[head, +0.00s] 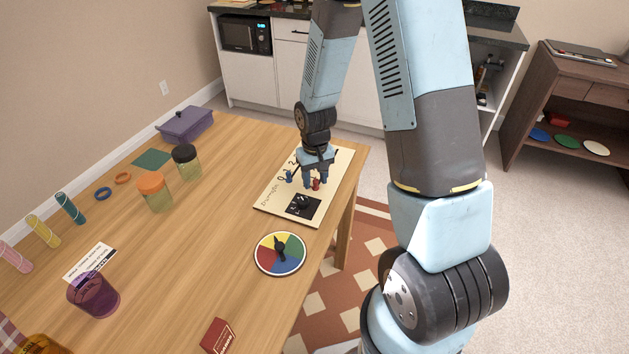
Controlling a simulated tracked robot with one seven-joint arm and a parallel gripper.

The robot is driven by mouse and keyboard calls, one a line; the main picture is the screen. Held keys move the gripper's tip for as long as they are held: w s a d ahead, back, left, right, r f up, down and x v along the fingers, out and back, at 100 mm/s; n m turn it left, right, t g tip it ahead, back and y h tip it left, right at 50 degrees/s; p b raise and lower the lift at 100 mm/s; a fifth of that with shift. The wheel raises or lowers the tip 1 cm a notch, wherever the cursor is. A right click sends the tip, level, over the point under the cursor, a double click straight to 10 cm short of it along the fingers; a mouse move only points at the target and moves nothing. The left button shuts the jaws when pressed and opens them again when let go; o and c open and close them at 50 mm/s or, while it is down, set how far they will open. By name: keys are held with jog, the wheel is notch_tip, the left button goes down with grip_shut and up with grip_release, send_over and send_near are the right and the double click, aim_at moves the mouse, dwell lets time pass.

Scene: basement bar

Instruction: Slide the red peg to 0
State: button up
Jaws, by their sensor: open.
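The red peg (316,184) stands on a cream board (272,203) at the table's right edge. A blue peg (289,175) stands to its left on the same board. Printed marks show near the pegs, but they are too small to read surely. My gripper (312,184) is open and points down over the board, with its fingers at the red peg. I cannot tell whether the fingers touch the peg. My gripper and wrist hide part of the board behind them. A black square with a dark knob (303,204) is at the board's near end.
A round colour dial (279,254) lies nearer on the wooden table (205,243). A red box (218,336) is near the front edge. Jars with orange (152,183) and black lids (185,154), a purple cup (93,295) and a purple bin (185,124) stand left. The table's middle is clear.

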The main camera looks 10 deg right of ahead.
notch_tip(320, 180, up, 12)
jog(key=shift+r, duration=0.2)
dwell(0.4)
notch_tip(320, 180, up, 15)
jog(key=t, duration=0.3)
send_over(316, 180)
jog(key=s+d, duration=0.4)
jog(key=s, duration=0.4)
jog(key=s+d+r+m+t, duration=0.1)
jog(key=s+d+r+t, duration=0.1)
jog(key=s+r, duration=0.7)
jog(key=s, duration=0.4)
jog(key=shift+s+d+m+t, duration=0.3)
jog(key=shift+s+d+m, duration=0.05)
jog(key=shift+m, duration=0.05)
jog(key=shift+d, duration=0.1)
jog(key=shift+c, duration=0.2)
dwell(0.7)
